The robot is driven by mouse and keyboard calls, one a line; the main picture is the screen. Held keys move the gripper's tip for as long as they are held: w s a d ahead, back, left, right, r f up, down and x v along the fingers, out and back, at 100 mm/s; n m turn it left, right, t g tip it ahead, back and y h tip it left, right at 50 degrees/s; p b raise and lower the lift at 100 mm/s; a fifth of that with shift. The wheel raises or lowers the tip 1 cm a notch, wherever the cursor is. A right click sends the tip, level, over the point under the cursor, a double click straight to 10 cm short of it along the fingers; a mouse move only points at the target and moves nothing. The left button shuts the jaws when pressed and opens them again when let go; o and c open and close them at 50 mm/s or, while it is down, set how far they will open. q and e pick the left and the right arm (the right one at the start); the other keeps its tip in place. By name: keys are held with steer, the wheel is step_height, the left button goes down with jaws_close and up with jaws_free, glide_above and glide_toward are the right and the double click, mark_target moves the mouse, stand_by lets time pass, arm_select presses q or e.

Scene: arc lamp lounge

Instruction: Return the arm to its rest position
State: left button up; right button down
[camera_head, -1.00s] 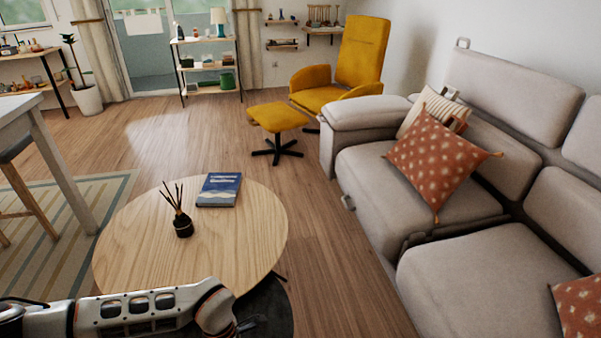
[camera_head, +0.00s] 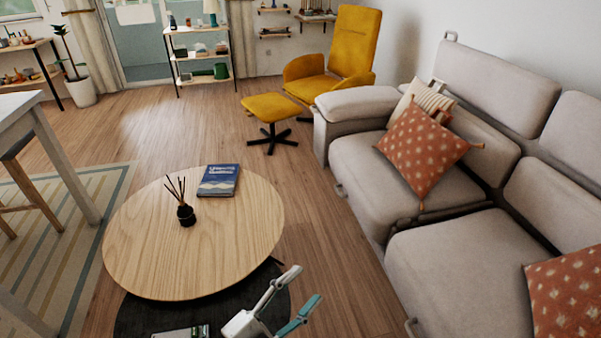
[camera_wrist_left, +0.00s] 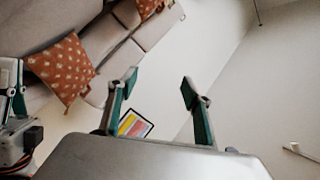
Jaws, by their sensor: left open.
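My left gripper (camera_head: 307,283) is at the bottom of the head view, just right of the round table's near edge in the picture. Its two teal-tipped fingers are apart and point up and to the right. It also shows in the left wrist view (camera_wrist_left: 159,78), open with nothing between the fingers. Most of my left arm is out of the head view. At the left edge of the left wrist view, part of my other gripper (camera_wrist_left: 12,90) shows, cut off by the frame.
The round wooden table (camera_head: 130,250) bears a blue book (camera_head: 219,181) and a reed diffuser (camera_head: 185,214). A grey sofa (camera_head: 470,265) with rust cushions stands at right. A yellow footstool (camera_head: 272,107) is beyond. Bare floor (camera_head: 325,230) lies between table and sofa.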

arm_select(q)
steer(key=s+a+f+n+g+y+p, duration=0.1)
steer(key=s+a+f+n+y, duration=0.4)
steer(key=a, duration=0.5)
steer(key=s+a+f+n+g+y+p, duration=0.1)
steer(key=s+a+f+n+g+y, duration=0.1)
steer(key=s+a+f+n+y, duration=0.3)
steer(key=s+a+f+n, duration=0.1)
steer(key=a+f+n, duration=0.3)
steer(key=f, duration=0.3)
steer(key=shift+s+a+f+n, duration=0.2)
steer(key=shift+s+a+n, duration=0.15)
steer(key=shift+a, duration=0.25)
arm_select(e)
steer(key=shift+s+r+g, duration=0.15)
steer(key=shift+s+g, duration=0.15)
steer(key=shift+s, duration=0.55)
